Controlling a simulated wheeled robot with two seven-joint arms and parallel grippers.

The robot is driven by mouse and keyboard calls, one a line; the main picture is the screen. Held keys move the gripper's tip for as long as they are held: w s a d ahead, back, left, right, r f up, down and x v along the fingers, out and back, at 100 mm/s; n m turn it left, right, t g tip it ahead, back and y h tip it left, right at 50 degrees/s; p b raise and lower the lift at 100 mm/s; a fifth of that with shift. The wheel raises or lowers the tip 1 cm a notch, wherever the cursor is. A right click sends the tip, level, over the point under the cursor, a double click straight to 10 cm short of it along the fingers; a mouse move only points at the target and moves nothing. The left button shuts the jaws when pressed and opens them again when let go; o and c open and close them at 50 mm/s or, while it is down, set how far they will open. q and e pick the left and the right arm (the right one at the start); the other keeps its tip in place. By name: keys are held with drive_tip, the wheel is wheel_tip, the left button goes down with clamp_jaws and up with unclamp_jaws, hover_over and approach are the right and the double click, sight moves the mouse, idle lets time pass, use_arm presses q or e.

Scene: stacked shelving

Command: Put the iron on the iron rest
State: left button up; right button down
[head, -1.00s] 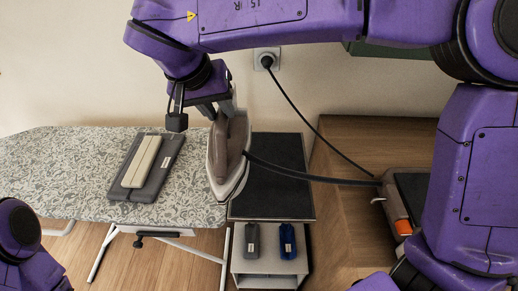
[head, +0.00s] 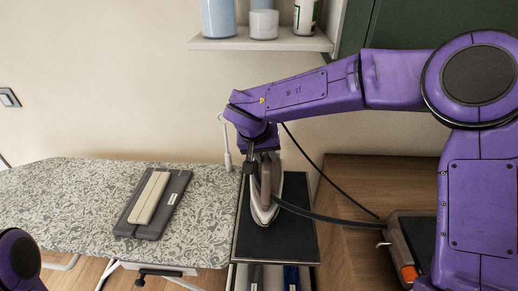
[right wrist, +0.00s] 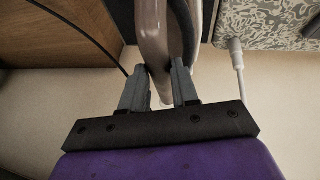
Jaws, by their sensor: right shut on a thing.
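The iron (head: 264,203) has a grey-brown handle and a pale body. My right gripper (head: 262,168) is shut on its handle. The iron is over the black-topped surface (head: 300,240) right of the ironing board, its tip toward the front; I cannot tell whether it touches. In the right wrist view the fingers (right wrist: 160,82) grip the iron's handle (right wrist: 152,35). A flat dark grey pad with a beige strip (head: 152,203) lies on the ironing board; I cannot tell if this or the black top is the iron rest. My left gripper is out of view.
The patterned ironing board (head: 70,210) fills the left. A cord runs from the iron to a grey base unit (head: 405,240) on the wooden surface at right. A wall shelf (head: 265,42) holds containers above. A cord with a white end (head: 227,150) hangs behind the board.

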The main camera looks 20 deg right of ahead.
drive_tip(key=shift+w+d+f+p, duration=0.1)
drive_tip(key=shift+d+f+p, duration=0.1)
drive_tip(key=shift+f, duration=0.7)
drive_tip(key=shift+w+d+f+p, duration=0.1)
drive_tip(key=shift+f+p, duration=0.1)
drive_tip(key=shift+f, duration=0.7)
drive_tip(key=c, duration=0.8)
unclamp_jaws()
drive_tip(key=shift+s+f, duration=0.1)
drive_tip(key=shift+s, duration=0.05)
drive_tip(key=shift+c, duration=0.2)
drive_tip(key=shift+a, duration=0.1)
drive_tip(key=v, duration=1.2)
drive_tip(key=shift+b, duration=0.35)
